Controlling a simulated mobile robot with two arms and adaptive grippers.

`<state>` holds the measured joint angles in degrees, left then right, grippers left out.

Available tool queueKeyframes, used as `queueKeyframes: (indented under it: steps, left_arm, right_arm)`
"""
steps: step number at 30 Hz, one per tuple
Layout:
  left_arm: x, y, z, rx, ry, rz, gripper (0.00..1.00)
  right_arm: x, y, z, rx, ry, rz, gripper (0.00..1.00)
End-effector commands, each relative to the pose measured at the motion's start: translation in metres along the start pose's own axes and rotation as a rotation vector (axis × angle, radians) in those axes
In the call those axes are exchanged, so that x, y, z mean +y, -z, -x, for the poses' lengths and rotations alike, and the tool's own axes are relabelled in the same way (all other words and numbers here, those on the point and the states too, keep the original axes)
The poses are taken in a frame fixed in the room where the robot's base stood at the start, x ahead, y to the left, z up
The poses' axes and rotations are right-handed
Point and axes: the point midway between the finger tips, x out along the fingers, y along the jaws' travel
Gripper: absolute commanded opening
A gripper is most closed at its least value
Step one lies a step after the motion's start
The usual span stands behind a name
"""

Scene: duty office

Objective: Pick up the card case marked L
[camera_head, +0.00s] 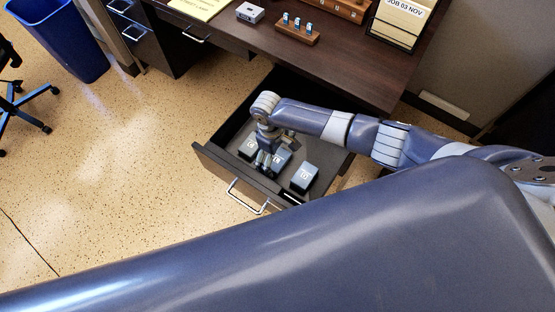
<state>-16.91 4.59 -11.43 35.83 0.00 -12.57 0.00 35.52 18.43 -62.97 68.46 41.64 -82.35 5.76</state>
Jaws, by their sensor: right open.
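Three small grey-blue cases with white marks lie in the open drawer (215,157): a left case (248,148), a middle case (283,154) and a right case (304,178). The marks are too small to read surely, so I cannot tell which is marked L. My right gripper (266,160) points down into the drawer, open, between the left and middle cases and close to the middle one. It partly hides both. I cannot tell whether it touches either. My left gripper is not in view.
The dark desk (350,72) overhangs the drawer's back. On it are a grey box (250,13), a wooden holder (298,37) and a job-card stand (400,22). A blue bin (62,40) stands at the upper left. The speckled floor at left is mostly clear.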

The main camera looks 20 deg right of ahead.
Motion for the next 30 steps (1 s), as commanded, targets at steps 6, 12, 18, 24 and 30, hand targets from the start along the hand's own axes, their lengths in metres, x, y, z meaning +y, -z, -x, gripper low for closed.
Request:
queueKeyframes:
  steps: [6,12,18,24,30]
  left_arm:
    - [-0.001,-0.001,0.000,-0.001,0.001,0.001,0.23]
    - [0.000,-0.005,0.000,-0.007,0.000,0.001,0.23]
    - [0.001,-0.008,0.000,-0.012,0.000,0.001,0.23]
    - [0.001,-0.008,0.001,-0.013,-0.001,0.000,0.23]
    - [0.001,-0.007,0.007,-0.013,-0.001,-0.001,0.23]
  right_arm:
    - [0.000,0.000,0.000,0.001,0.000,0.001,0.92]
    - [0.000,0.000,0.000,0.000,0.000,0.001,0.47]
    - [0.000,0.000,0.000,0.000,0.000,0.001,0.47]
    - [0.000,0.000,0.005,0.001,0.000,0.001,0.47]
    - [0.000,-0.004,0.040,0.004,0.000,0.002,0.47]
